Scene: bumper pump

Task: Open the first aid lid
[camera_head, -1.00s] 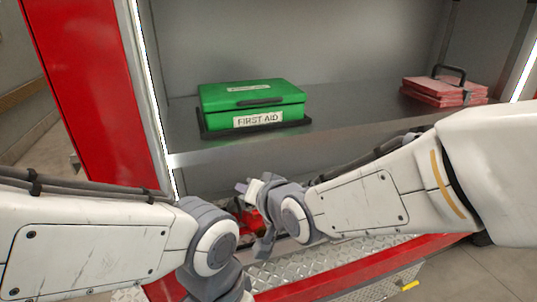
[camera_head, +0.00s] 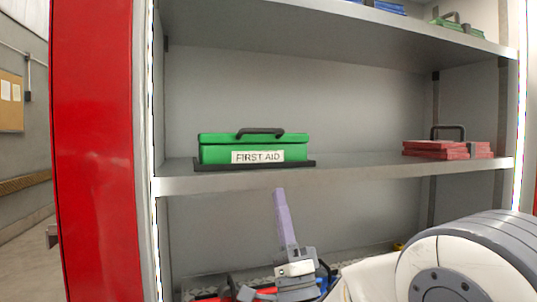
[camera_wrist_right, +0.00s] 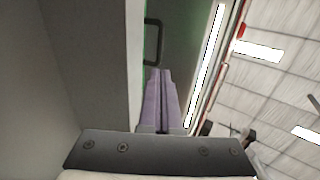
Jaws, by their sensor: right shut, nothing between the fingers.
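The green first aid box (camera_head: 222,153) sits on the middle shelf, left of centre in the head view, in a dark tray (camera_head: 312,163). Its lid (camera_head: 222,138) is down, with a dark handle on top and a white "FIRST AID" label on the front. My right gripper (camera_head: 280,192) points up just below the shelf edge, in front of and under the box, apart from it. Its purple fingers are together and empty. In the right wrist view the fingers (camera_wrist_right: 160,73) show close together, with a dark handle and some green beyond them. My left gripper is out of view.
A stack of red packs (camera_head: 436,150) with a handle lies at the right on the same shelf (camera_head: 370,176). A shelf above (camera_head: 330,38) carries blue and green items. A red post (camera_head: 92,150) stands at the left. The shelf between box and red packs is clear.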

